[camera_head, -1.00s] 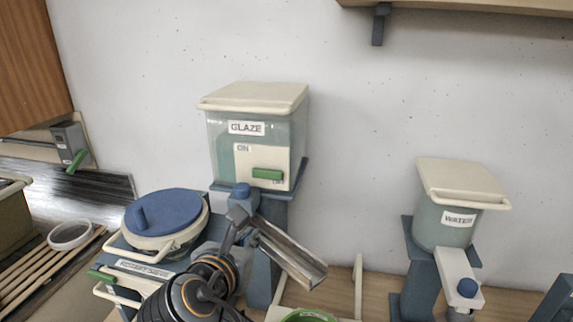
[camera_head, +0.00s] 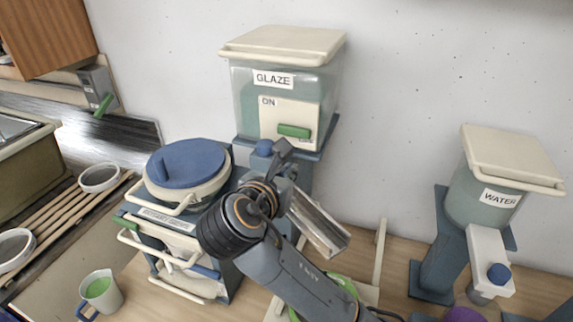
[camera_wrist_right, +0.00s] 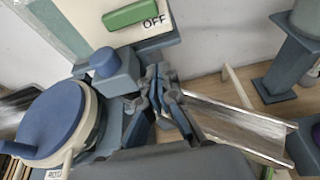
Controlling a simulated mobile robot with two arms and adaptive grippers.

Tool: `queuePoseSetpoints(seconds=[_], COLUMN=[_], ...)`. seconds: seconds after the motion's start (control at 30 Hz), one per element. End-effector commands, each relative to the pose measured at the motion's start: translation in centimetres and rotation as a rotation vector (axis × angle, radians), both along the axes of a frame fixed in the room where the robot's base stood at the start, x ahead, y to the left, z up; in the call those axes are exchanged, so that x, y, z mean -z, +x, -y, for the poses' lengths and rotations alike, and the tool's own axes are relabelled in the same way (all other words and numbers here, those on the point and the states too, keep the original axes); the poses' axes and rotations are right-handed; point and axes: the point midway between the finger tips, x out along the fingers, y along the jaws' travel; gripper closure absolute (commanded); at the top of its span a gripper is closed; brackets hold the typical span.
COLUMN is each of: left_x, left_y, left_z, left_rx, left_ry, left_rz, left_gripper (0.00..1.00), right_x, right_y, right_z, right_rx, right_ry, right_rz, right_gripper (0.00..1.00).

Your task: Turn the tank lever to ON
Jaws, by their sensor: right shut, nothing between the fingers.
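The GLAZE tank (camera_head: 285,85) is a clear box of pale green liquid with a cream lid. Its cream panel (camera_head: 283,115) is marked ON at upper left and OFF at lower right. The green lever (camera_head: 294,131) lies nearly level low on the panel, by OFF. In the right wrist view the lever (camera_wrist_right: 138,13) shows at the top beside OFF. My right gripper (camera_head: 282,150) is below the panel, beside the blue knob (camera_head: 264,148), apart from the lever. Its fingers (camera_wrist_right: 158,95) are shut and empty. My left gripper is out of view.
A metal chute (camera_head: 318,222) slopes down right of my right gripper. A blue-lidded bucket (camera_head: 187,165) stands to the left. The WATER tank (camera_head: 483,200) stands at the right. A mug of green liquid (camera_head: 100,288) is at lower left. Wall space between the tanks is clear.

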Motion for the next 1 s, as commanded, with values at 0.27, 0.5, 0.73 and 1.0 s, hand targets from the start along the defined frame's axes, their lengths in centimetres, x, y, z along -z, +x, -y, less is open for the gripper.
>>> queuePoseSetpoints(seconds=[0.27, 0.5, 0.73, 1.0], left_x=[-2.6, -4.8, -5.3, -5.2], left_y=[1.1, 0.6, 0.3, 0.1], left_z=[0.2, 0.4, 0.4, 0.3], left_rx=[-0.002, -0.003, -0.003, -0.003], left_ry=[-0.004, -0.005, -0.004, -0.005], left_rz=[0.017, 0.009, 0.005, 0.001], left_gripper=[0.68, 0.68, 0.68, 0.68], right_x=[1.7, -1.0, -1.8, -1.7], right_y=[5.5, 6.2, 6.2, 6.2], right_z=[1.9, 2.0, 2.0, 2.0], right_rx=[0.002, -0.002, -0.001, -0.001], right_ry=[-0.004, 0.002, 0.000, 0.000], right_rz=[-0.003, 0.000, 0.000, 0.000], right_gripper=[1.00, 1.00, 1.00, 1.00])
